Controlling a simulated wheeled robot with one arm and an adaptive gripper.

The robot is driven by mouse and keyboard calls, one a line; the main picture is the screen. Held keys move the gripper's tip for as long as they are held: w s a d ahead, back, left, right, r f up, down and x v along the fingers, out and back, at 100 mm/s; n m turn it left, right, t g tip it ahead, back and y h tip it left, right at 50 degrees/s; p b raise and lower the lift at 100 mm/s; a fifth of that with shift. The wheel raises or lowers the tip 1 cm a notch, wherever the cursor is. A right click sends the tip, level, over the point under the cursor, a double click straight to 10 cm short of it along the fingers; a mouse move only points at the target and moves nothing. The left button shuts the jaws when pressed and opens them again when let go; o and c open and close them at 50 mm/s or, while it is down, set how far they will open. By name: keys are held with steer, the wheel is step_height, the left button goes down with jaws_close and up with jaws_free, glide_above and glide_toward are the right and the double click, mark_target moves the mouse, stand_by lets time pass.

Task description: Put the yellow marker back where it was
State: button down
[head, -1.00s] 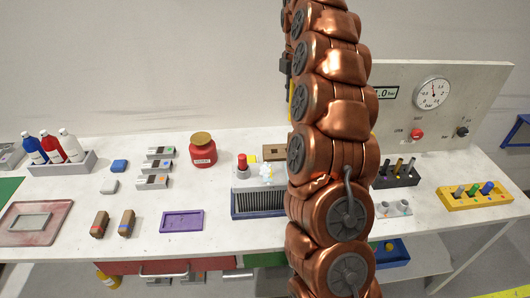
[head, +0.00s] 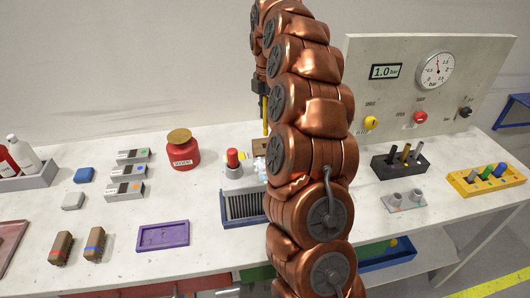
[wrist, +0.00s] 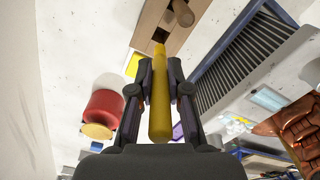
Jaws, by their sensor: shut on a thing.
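My gripper (wrist: 160,85) is shut on the yellow marker (wrist: 160,115), which lies lengthwise between the two fingers in the wrist view. In the head view my gripper (head: 260,88) is partly behind my arm, and the yellow marker (head: 265,112) hangs upright below it. A brown block (wrist: 148,28) with dark openings lies beyond the marker's far end in the wrist view; a brown rounded piece shows in it. In the head view this block (head: 259,146) is mostly hidden by my arm. I cannot tell whether the marker touches it.
A black holder (head: 400,168) and a yellow holder (head: 486,180) with several markers stand right. A purple tray (head: 163,236) lies front left.

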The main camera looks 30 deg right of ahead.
mark_target(267, 134)
steer(key=shift+f+p, duration=1.15)
steer(key=shift+f, duration=3.65)
steer(key=shift+f, duration=0.15)
steer(key=c, duration=1.1)
jaws_free()
step_height(267, 134, up, 12)
steer(key=b, duration=0.3)
steer(key=shift+r, duration=0.2)
